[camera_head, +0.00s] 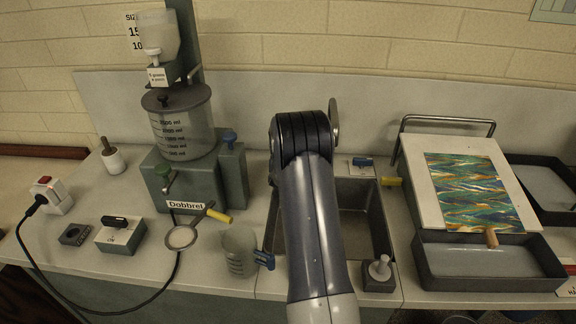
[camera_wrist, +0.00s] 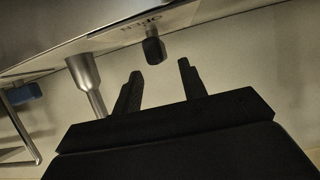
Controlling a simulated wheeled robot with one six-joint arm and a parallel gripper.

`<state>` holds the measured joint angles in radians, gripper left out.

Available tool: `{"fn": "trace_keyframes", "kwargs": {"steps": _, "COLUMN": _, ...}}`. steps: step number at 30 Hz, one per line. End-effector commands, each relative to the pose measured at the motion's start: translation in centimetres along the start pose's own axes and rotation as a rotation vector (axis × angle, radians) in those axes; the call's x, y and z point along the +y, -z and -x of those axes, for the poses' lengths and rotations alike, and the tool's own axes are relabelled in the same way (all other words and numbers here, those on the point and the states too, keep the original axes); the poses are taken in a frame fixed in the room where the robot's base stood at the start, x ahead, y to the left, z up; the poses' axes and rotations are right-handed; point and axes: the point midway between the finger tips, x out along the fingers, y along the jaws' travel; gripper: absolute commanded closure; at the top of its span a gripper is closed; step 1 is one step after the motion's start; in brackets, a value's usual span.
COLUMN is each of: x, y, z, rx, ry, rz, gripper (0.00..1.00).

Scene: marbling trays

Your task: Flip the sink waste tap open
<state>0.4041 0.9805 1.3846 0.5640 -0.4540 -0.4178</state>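In the wrist view a dark stubby handle (camera_wrist: 153,45) sticks out from a pale labelled plate (camera_wrist: 180,16); upside-down lettering there seems to read OPEN. I cannot tell for certain that this handle is the blue lever. My gripper (camera_wrist: 158,80) is open and empty, its two black fingers apart. The handle shows beyond the fingertips, roughly between them, with no visible contact. In the head view my arm hides my gripper and part of the sink.
A metal tapered spout (camera_wrist: 87,85) stands close beside the left finger in the wrist view. In the head view a block with a knob (camera_head: 380,272) is at the sink's front right. A tilted board (camera_head: 430,205) and a grey tray (camera_head: 430,268) lie right; a jug (camera_head: 239,254) stands left.

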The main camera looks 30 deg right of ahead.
Motion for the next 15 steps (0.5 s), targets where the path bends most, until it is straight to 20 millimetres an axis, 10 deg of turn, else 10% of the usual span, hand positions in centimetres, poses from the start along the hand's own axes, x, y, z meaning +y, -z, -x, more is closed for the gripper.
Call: {"fn": "trace_keyframes", "kwargs": {"steps": 15, "x": -0.1, "y": 0.0, "z": 5.5, "rx": 0.001, "ry": 0.001, "rz": -0.001, "gripper": 0.6}}
